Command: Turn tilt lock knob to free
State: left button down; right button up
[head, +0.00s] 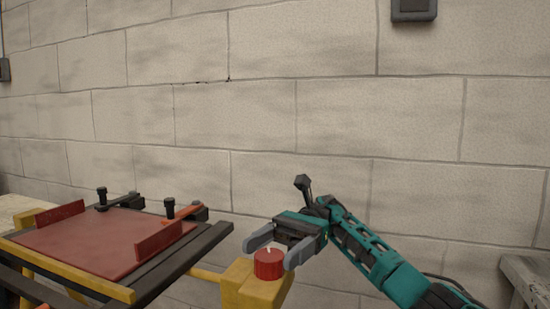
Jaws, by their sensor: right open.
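The tilt lock knob (268,264) is a red round knob with a small pale mark on its top. It sits on the end of a yellow post (252,290) at the lower middle of the head view. My right gripper (271,253) is open, with one grey finger to the left of the knob and the other to its right. I cannot tell whether either finger touches the knob. My left gripper is not in view.
Left of the knob is the bench frame with a red plate (95,240), yellow rails (70,270) and black clamp knobs (169,206). A block wall (300,110) stands behind. A grey table corner (526,272) is at the far right.

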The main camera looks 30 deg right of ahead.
aim_at(275, 250)
pick_arm(q)
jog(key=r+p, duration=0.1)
jog(key=p, duration=0.1)
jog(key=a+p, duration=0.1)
jog(key=p, duration=0.1)
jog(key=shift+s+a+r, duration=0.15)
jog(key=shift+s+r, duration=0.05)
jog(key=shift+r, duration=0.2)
pick_arm(e)
notch_tip(275, 250, up, 19)
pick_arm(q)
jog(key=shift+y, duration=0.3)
